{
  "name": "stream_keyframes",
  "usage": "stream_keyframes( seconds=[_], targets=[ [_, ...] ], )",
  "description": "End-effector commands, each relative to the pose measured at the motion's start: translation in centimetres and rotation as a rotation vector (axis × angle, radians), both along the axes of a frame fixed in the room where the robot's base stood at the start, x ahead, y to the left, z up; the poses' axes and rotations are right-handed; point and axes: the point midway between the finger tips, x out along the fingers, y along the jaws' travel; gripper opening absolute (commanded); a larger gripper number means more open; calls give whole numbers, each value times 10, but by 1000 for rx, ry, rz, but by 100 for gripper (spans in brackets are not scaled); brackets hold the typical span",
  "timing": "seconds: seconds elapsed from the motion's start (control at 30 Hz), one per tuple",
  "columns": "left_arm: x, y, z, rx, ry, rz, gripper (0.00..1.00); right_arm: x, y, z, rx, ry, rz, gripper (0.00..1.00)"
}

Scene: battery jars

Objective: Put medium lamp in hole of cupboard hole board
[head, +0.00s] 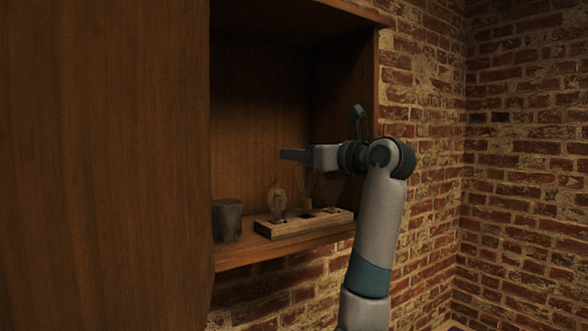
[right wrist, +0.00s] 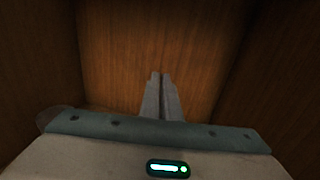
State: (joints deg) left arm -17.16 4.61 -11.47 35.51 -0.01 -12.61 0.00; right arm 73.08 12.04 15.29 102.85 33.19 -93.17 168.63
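The wooden hole board (head: 268,229) lies on the cupboard shelf, with dark holes in its top. A clear glass lamp (head: 277,199) stands upright at its left end. A second lamp (head: 307,200) shows farther right, partly hidden below my right gripper. A faint glass shape (head: 332,190) shows at the right. I cannot tell which lamp is the medium one. My right gripper (head: 284,155) is above the board inside the cupboard, pointing left. In the right wrist view its fingers (right wrist: 161,80) are together with nothing visible between them. My left gripper is out of view.
A dark grey jar (head: 227,221) stands on the shelf left of the board. The cupboard's large wooden side (head: 110,160) fills the left of the head view. A faint round glassy edge (right wrist: 52,116) shows beside my gripper body in the wrist view. Brick walls are at the right.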

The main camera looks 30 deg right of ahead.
Motion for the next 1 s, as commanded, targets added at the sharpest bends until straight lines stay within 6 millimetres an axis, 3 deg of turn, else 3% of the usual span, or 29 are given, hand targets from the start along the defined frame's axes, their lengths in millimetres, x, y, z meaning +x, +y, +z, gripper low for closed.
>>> stream_keyframes(
  seconds=[0.33, 0.8, 0.9, 1.0],
  targets=[
    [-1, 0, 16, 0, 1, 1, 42, 0, 0, -29, 1, 1, -1, 0],
    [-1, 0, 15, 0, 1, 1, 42, 0, 0, -35, 1, 0, 0, 0],
    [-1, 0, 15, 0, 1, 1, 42, 0, 0, -35, 0, 1, 0, 22],
    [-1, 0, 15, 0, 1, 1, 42, 0, 0, -35, 0, 1, 0, 22]
  ],
)
